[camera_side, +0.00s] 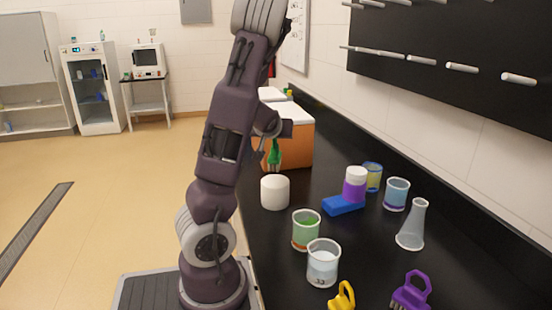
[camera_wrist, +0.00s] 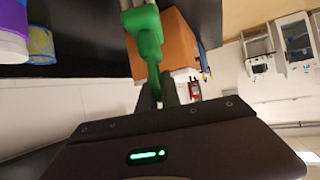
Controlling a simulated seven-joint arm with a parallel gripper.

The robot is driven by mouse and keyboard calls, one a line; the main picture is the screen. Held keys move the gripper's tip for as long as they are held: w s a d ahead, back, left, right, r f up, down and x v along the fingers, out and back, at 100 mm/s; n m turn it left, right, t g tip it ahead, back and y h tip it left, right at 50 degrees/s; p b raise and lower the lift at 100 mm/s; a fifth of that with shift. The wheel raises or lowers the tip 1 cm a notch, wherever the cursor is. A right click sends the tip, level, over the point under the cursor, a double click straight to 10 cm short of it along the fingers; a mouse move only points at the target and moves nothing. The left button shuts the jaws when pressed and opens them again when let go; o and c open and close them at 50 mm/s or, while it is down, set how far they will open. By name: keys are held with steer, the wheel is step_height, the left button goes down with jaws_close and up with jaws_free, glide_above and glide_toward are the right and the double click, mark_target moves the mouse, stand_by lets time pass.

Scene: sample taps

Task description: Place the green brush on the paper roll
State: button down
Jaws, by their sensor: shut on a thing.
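The green brush (camera_side: 274,153) hangs upright below my gripper (camera_side: 272,136), handle up and head down. In the wrist view the brush (camera_wrist: 148,38) runs from between the fingers (camera_wrist: 167,95) up to the top edge, where its pale end is cut off. My gripper is shut on its handle. The white paper roll (camera_side: 275,193) stands upright on the black bench, just below the brush in the side view. I cannot tell whether the brush touches the roll's top. The roll does not show clearly in the wrist view.
An orange box (camera_side: 299,146) stands behind the roll. Green (camera_side: 306,231) and clear (camera_side: 322,264) beakers stand in front.

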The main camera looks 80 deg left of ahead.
mark_target(276, 148)
step_height(276, 148, down, 5)
steer(key=shift+r, duration=0.2)
steer(key=shift+f, duration=0.1)
steer(key=c, duration=1.5)
jaws_free()
steer(key=shift+w, duration=0.1)
steer(key=shift+c, duration=0.2)
